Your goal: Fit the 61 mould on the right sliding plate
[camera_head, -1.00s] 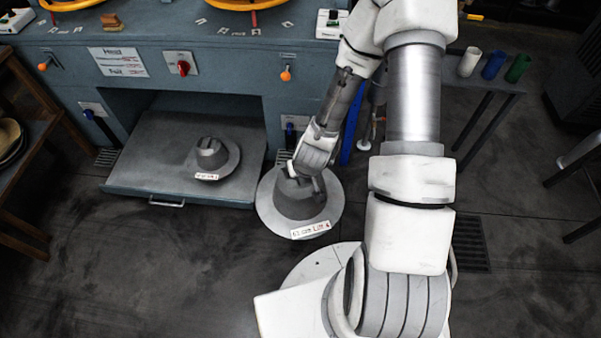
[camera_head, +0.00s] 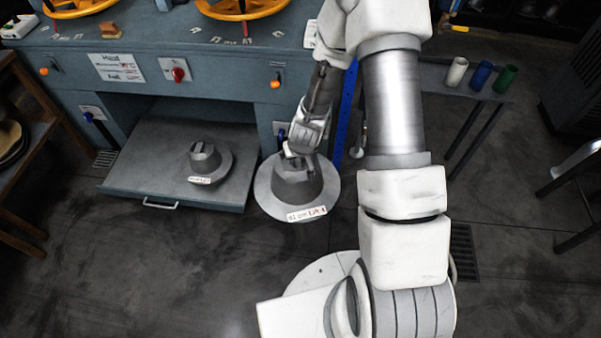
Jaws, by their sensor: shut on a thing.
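My gripper (camera_head: 299,160) is shut on the top of a grey hat-shaped mould (camera_head: 297,190) with a wide round brim. The mould hangs upright in front of the press, just right of a pulled-out sliding plate (camera_head: 128,185). Its white label (camera_head: 307,214) seems to begin with 61. A smaller grey mould (camera_head: 206,158) with a label stands on the right part of that plate. I cannot make out a second sliding plate. The fingertips are small in the view, and my arm covers part of the area at the right.
The blue-grey press (camera_head: 225,60) has yellow wheels (camera_head: 245,8) and a red switch (camera_head: 178,74). A side table (camera_head: 425,85) at the right holds white, blue and green cups. A wooden stand (camera_head: 30,150) is at the left. The floor in front is clear.

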